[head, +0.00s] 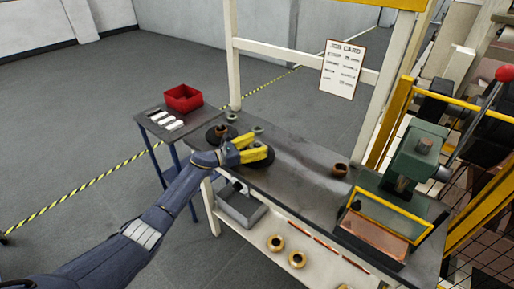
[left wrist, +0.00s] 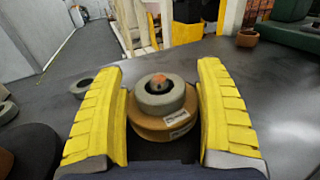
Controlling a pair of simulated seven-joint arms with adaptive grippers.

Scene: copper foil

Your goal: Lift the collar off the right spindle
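The right spindle stands on a dark round base (head: 264,160) at the near left of the bench. In the left wrist view its brown tip (left wrist: 158,81) pokes up through the grey collar (left wrist: 160,100). The collar sits around it on top of a tan roll (left wrist: 148,128) with white labels. My left gripper (head: 252,147) is at this spindle, and its open yellow fingers stand on both sides of the roll and collar (left wrist: 163,115). They look apart from the collar. In the head view the fingers hide most of it. My right gripper is not in view.
Left of it is another dark base (head: 213,138) with a brown roll. Loose grey rings (head: 258,129) lie behind. A red bin (head: 183,98) is on the side table. The bench's middle is clear.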

